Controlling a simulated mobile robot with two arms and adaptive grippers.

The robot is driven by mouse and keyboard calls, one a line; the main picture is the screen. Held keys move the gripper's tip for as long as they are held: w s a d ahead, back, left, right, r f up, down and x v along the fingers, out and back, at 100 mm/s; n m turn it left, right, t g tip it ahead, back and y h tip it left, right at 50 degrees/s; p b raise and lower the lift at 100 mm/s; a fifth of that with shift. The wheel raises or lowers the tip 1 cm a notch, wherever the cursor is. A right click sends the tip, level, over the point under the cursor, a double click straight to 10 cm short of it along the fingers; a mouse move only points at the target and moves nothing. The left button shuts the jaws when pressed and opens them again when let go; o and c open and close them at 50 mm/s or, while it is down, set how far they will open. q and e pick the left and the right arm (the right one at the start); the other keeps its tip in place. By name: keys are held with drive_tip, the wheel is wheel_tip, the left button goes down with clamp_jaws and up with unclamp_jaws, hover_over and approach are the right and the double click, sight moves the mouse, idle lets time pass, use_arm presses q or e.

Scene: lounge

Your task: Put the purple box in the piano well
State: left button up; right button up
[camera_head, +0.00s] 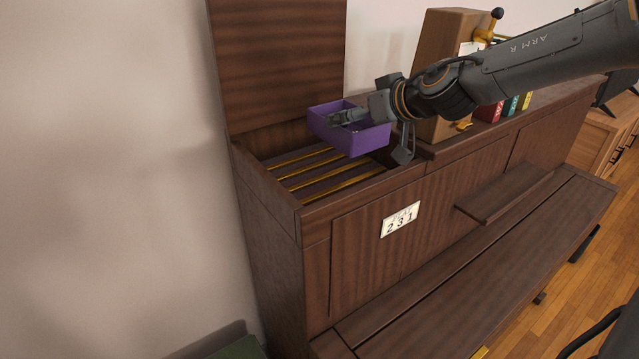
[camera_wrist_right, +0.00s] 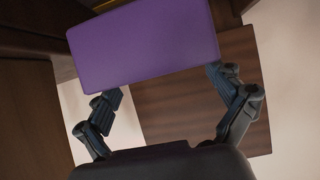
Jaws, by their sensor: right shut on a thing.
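The purple box (camera_head: 362,141) is open-topped and hangs tilted over the right part of the piano well (camera_head: 284,179), an open compartment with brass bars across it. My right gripper (camera_head: 372,132) is shut on the box at its right end. In the right wrist view the purple box (camera_wrist_right: 143,45) shows as a flat purple face between the two fingers of the right gripper (camera_wrist_right: 165,85). The box appears to be above the bars; its exact height over them is hard to tell. My left gripper is not in view.
The raised piano lid (camera_head: 278,65) stands behind the well, against the wall. A wooden box-like object (camera_head: 443,75) with a brass crank stands on the piano top to the right, beside several coloured books (camera_head: 510,106). A number card (camera_head: 400,219) is on the front panel.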

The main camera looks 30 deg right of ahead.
wheel_tip(320, 180, down, 10)
drive_tip(key=shift+w+a+r+p, duration=0.1)
drive_tip(key=shift+w+p, duration=0.05)
drive_tip(key=shift+p, duration=0.75)
drive_tip(key=shift+f, duration=0.25)
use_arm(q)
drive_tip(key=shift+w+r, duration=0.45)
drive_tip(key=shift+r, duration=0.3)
use_arm(e)
drive_tip(key=shift+f+b, duration=0.2)
drive_tip(key=shift+b, duration=0.15)
drive_tip(key=o, duration=0.9)
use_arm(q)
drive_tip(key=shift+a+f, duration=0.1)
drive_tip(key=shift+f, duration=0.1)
use_arm(e)
drive_tip(key=shift+r, duration=0.1)
